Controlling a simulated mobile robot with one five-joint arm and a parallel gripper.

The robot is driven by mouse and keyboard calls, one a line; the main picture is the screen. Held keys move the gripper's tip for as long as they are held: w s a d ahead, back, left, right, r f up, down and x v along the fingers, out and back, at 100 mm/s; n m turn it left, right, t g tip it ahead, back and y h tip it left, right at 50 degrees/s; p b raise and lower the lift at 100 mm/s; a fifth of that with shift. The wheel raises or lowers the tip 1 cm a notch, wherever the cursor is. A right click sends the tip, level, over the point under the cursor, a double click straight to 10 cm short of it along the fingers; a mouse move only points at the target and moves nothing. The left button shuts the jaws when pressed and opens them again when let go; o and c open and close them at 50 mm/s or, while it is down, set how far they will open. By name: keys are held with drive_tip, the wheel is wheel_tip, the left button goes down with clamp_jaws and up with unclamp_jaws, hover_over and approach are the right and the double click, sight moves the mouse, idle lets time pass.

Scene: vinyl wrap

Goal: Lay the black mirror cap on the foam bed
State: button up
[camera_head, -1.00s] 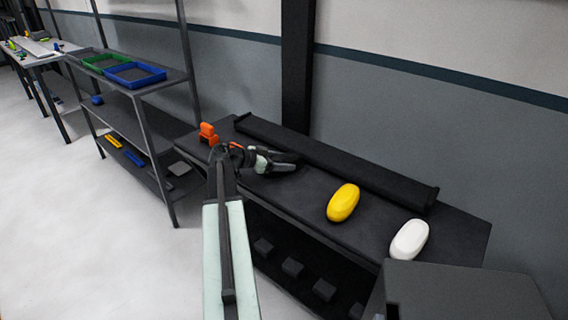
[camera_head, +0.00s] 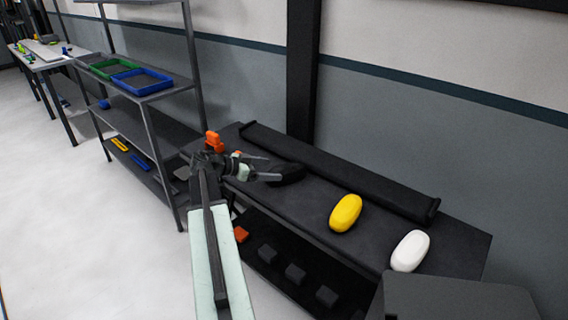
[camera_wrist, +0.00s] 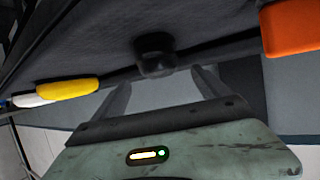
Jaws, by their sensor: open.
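The black mirror cap (camera_head: 288,172) is a dark rounded piece lying on the dark bench top (camera_head: 300,205), left of the yellow cap. It also shows in the wrist view as a dark lump (camera_wrist: 154,54) ahead of my fingers, with its outline hard to read against the bench. My gripper (camera_head: 270,167) is open beside the cap, its fingers pointing right toward it. In the wrist view my gripper (camera_wrist: 163,88) has its two fingers spread with nothing between them. I cannot pick out the foam bed from the dark bench surface.
A yellow cap (camera_head: 345,213) and a white cap (camera_head: 410,251) lie further right on the bench. A long black bar (camera_head: 340,170) runs along its back. Left is a shelf with a blue tray (camera_head: 141,81) and green tray (camera_head: 108,68).

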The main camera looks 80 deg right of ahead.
drive_tip(key=p+v, duration=0.1)
drive_tip(key=v, duration=0.3)
